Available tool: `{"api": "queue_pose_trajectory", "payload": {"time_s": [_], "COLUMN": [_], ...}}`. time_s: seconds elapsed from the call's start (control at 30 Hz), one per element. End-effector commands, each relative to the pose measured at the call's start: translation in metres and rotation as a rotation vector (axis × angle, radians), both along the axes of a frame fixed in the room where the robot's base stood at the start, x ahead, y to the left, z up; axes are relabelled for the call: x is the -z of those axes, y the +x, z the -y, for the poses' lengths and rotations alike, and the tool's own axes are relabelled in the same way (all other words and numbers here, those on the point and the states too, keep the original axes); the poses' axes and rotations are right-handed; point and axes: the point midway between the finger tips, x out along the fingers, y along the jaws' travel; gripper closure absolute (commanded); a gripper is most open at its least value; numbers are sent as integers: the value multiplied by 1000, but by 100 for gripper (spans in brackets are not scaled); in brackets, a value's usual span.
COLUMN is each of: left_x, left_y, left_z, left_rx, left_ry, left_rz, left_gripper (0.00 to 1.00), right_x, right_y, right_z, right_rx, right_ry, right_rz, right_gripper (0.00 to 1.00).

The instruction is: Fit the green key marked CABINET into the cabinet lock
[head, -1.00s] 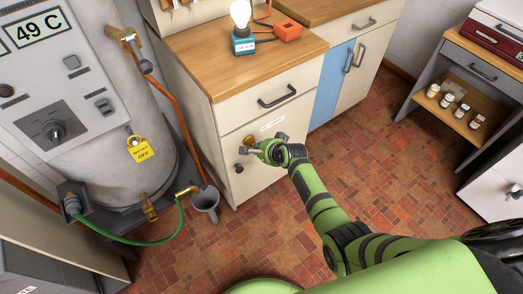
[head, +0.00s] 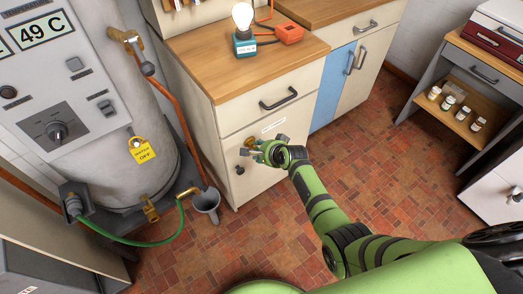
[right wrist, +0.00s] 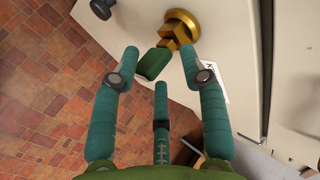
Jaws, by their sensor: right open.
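The brass cabinet lock (head: 249,142) is on the front of the cream cabinet (head: 282,155), below its drawer. In the right wrist view the lock (right wrist: 184,18) is round, with stepped brass parts standing out from it. The green key (right wrist: 153,64) is at these brass parts, its green head pointing down and left. How deep it sits in the lock cannot be told, and its marking is not readable. My right gripper (head: 268,148) is in front of the lock. Its fingers (right wrist: 158,62) are open, spread around the key head with visible gaps. My left gripper is not in view.
A dark knob (head: 239,168) sits below and left of the lock, and a white label (head: 273,124) is above it. The grey boiler (head: 110,120), a grey funnel (head: 206,201) and green hose (head: 160,237) stand left.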

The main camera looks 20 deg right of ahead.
Motion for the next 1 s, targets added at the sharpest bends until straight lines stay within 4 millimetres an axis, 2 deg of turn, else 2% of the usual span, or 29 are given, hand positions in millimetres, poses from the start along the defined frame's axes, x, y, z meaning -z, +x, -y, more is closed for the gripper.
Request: {"api": "queue_pose_trajectory", "payload": {"time_s": [0.27, 0.8, 1.0], "left_x": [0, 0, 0], "left_y": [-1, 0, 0], "left_z": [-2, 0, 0], "left_rx": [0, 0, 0], "left_ry": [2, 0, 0], "left_rz": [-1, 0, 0], "left_gripper": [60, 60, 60], "right_x": [-7, -65, -81], "right_y": [-8, -62, -76], "right_z": [2, 20, 25], "right_rx": [-1, 1, 1], "right_ry": [1, -1, 0], "right_rz": [0, 0, 1], "right_gripper": [56, 56, 56]}}
